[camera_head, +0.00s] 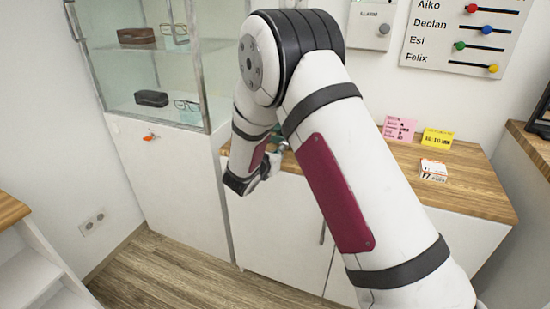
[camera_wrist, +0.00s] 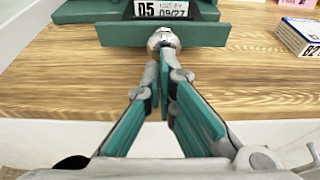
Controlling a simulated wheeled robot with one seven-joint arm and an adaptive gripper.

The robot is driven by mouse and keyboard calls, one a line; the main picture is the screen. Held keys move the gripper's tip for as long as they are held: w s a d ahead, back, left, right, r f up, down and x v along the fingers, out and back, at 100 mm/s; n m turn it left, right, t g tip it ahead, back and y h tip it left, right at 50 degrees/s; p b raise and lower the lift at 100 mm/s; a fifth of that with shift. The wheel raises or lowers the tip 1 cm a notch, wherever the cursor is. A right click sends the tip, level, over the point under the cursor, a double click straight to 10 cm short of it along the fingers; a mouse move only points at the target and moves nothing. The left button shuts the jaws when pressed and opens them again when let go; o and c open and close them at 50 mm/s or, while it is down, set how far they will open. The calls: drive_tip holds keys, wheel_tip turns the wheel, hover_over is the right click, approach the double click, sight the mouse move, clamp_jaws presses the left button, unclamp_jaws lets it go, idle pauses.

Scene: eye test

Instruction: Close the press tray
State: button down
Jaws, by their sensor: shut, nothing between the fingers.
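The press is dark green and sits on the wooden counter at the top of the wrist view, partly cut off by the frame. Its tray front (camera_wrist: 115,34) is a green bar with a round silver knob (camera_wrist: 163,37) at its middle. A printed label (camera_wrist: 161,9) reading "05" and "09/27" shows just behind the bar. How far out the tray stands is hard to tell. My gripper (camera_wrist: 167,62) is shut and empty, its fingertips right at the knob; whether they touch it is unclear. In the head view my arm hides most of the press.
The wooden counter (camera_head: 465,188) carries a small white box (camera_head: 433,170), a pink card (camera_head: 398,128) and a yellow card (camera_head: 437,139) to the right. A glass display cabinet (camera_head: 150,70) with glasses stands at the left. Bare counter lies around the press front.

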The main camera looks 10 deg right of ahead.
drive_tip(key=w+d+b, duration=0.1)
drive_tip(key=w+d, duration=0.1)
drive_tip(key=w, duration=0.1)
drive_tip(key=w+d+b, duration=0.2)
drive_tip(key=w, duration=0.1)
drive_tip(key=w+d+b, duration=0.1)
drive_tip(key=w+d, duration=0.2)
drive_tip(key=w, duration=0.1)
drive_tip(key=shift+f, duration=0.1)
drive_tip(key=shift+w+d+b, duration=0.25)
drive_tip(key=shift+w+b, duration=0.05)
drive_tip(key=shift+d+r, duration=0.1)
drive_tip(key=shift+r, duration=0.1)
